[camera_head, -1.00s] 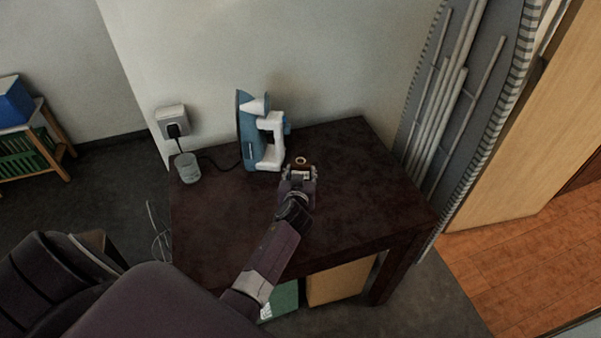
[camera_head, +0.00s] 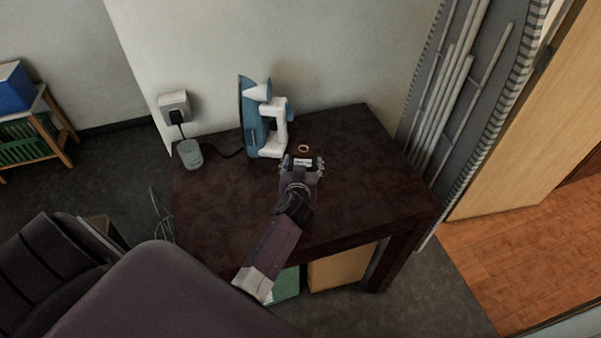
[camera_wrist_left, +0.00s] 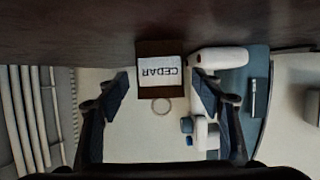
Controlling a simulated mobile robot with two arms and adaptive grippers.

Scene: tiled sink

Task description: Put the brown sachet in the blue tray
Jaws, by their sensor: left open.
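The brown sachet (camera_head: 303,161) is on the dark table in front of the iron. It has a white label reading CEDAR and a pale ring at its top; it also shows in the left wrist view (camera_wrist_left: 160,48). My left gripper (camera_head: 304,166) is open, with one finger on each side of the sachet and gaps visible in the wrist view (camera_wrist_left: 160,82). A blue container (camera_head: 14,88), probably the blue tray, sits on a wooden rack at the far left; its inside is hidden. My right gripper is not in view.
A blue and white iron (camera_head: 265,118) stands upright just behind and left of the sachet. An ironing board (camera_head: 465,90) leans at the right. The table's right half is clear.

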